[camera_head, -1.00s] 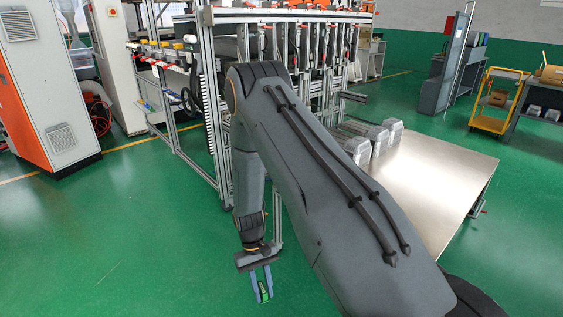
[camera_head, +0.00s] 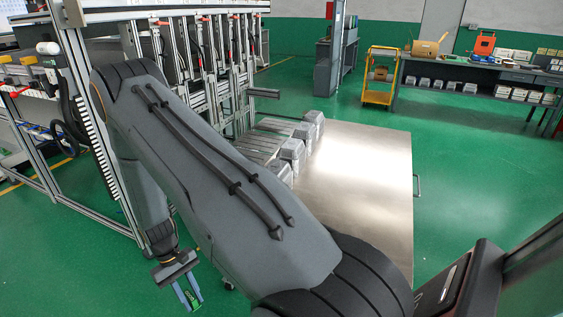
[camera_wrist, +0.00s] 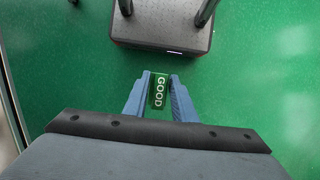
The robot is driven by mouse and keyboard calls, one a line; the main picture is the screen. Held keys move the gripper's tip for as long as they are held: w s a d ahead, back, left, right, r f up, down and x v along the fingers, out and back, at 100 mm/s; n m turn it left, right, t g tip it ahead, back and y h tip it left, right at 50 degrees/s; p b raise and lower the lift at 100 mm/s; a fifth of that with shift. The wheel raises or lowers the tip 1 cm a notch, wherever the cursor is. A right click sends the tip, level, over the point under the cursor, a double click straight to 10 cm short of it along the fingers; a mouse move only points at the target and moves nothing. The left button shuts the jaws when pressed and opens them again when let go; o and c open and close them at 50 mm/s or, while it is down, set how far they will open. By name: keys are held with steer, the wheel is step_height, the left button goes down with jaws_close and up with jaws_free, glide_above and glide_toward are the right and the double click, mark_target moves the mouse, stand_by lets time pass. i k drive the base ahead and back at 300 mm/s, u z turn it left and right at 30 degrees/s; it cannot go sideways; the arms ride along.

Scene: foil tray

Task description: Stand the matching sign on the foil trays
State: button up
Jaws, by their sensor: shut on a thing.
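My gripper (camera_head: 189,295) is shut on a small green sign with white letters reading "GOOD" (camera_wrist: 158,93). In the wrist view the sign sits between the two blue fingers (camera_wrist: 160,88), over the green floor. In the head view my gripper hangs low at the left of the metal table, and the sign (camera_head: 193,298) shows small between the fingers. The foil trays (camera_head: 292,151) stand stacked in a row along the left side of the table, partly hidden behind my arm.
The metal table (camera_head: 365,165) has a wide bare top right of the trays. An aluminium frame rack (camera_head: 75,80) stands at the left. A yellow cart (camera_head: 380,75) and a workbench (camera_head: 470,88) with several items stand at the back. Green floor lies open at the right.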

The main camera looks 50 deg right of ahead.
mark_target(276, 167)
steer(key=z, duration=0.7)
steer(key=i, duration=0.85)
steer(key=z, duration=0.75)
